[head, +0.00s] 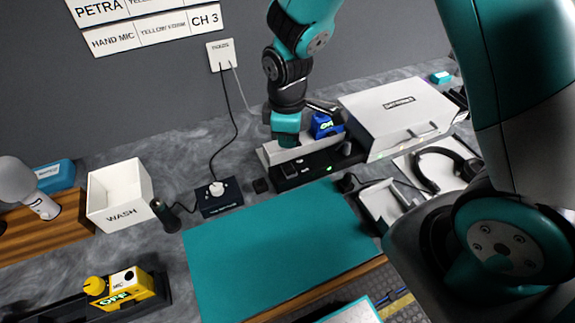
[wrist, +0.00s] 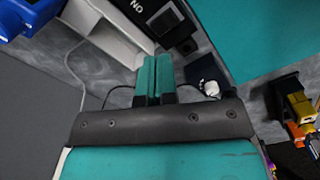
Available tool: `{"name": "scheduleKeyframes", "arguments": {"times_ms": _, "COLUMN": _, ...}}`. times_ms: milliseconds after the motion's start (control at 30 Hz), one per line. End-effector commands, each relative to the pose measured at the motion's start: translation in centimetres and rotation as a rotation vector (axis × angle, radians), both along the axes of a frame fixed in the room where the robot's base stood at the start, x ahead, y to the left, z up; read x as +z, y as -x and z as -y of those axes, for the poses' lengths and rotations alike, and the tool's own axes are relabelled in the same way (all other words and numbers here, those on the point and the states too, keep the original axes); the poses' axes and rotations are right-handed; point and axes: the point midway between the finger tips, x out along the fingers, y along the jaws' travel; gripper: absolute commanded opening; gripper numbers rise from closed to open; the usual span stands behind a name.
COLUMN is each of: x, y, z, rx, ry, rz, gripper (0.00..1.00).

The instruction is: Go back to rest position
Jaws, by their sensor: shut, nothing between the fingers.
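My gripper (head: 285,141) hangs at the upper middle of the head view, pointing down by a low black-and-white unit (head: 305,165) at the back of the counter. In the wrist view its two teal fingers (wrist: 156,62) lie together, shut, with nothing seen between them. A blue block with a lit label (head: 322,125) stands just right of the gripper in the head view. I cannot tell whether the fingertips touch the unit.
A white case (head: 398,115) and headphones (head: 437,170) are at right. A white WASH bin (head: 118,198), a dark box with a white plug (head: 218,198) and a yellow MIC block (head: 130,287) are at left. The teal mat (head: 280,245) is clear. A cable hangs from the wall.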

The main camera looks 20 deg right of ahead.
Motion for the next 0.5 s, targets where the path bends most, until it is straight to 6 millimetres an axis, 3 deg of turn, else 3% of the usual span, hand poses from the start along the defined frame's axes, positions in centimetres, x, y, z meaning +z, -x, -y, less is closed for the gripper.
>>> {"name": "scheduleKeyframes", "arguments": {"times_ms": 333, "x": 0.2, "y": 0.1, "z": -0.1, "rx": -0.003, "ry": -0.003, "rz": 0.001, "gripper": 0.00}}
{"name": "scheduleKeyframes", "arguments": {"times_ms": 433, "x": 1.8, "y": 0.6, "z": -0.5, "rx": -0.033, "ry": -0.028, "rz": 0.006, "gripper": 0.00}}
{"name": "scheduleKeyframes", "arguments": {"times_ms": 500, "x": 4.0, "y": 1.5, "z": -1.1, "rx": -0.077, "ry": -0.066, "rz": 0.010, "gripper": 0.00}}
